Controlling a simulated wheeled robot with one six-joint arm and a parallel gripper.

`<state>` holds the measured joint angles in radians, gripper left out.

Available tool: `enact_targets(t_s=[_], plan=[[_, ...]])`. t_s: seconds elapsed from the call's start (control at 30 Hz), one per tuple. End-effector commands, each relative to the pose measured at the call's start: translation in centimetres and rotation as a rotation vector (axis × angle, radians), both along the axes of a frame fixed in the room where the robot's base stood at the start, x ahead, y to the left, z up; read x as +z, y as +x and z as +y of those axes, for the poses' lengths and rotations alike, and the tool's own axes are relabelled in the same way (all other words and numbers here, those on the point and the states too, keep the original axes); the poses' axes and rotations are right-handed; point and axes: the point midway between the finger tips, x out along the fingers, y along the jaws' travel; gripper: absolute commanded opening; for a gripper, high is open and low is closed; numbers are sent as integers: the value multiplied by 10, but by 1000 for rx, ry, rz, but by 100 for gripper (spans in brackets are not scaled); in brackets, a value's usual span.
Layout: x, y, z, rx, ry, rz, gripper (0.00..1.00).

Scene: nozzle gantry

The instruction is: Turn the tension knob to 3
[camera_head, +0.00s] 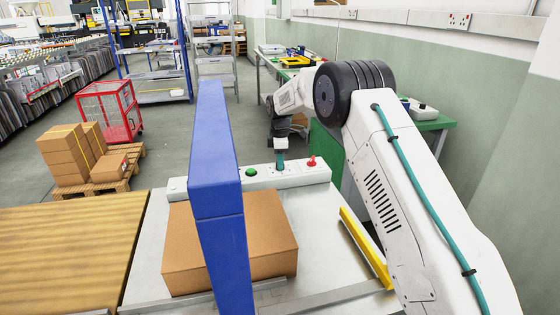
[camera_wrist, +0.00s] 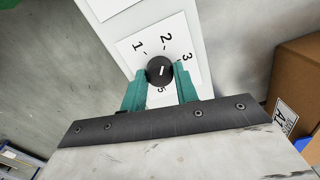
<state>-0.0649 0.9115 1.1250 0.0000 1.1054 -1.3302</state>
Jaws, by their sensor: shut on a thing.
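The tension knob (camera_wrist: 160,70) is a dark round knob with a short white mark, seen in the wrist view. It sits on a white dial plate (camera_wrist: 133,55) printed with 1, 2, 3 and 5; any 4 is hidden by a finger. The white mark runs roughly between the 2 and the 5, and I cannot tell surely which end points. My gripper (camera_wrist: 163,72) has its teal fingers on either side of the knob, shut on it. In the head view, my gripper (camera_head: 280,160) stands over the control panel (camera_head: 216,182), hiding the knob.
The panel also has a green button (camera_head: 251,172) and a red switch (camera_head: 311,161). A cardboard box (camera_head: 268,235) lies in front of the panel, behind a blue post (camera_head: 217,190). A yellow bar (camera_head: 366,247) is to the right.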

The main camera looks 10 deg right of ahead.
Motion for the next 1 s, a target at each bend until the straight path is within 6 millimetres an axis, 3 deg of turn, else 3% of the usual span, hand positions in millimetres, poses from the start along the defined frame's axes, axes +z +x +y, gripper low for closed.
enact_targets(t_s=[0.37,1.0], plan=[[1,0,0,-118,0,-1,7],[1,0,0,-679,0,-1,7]])
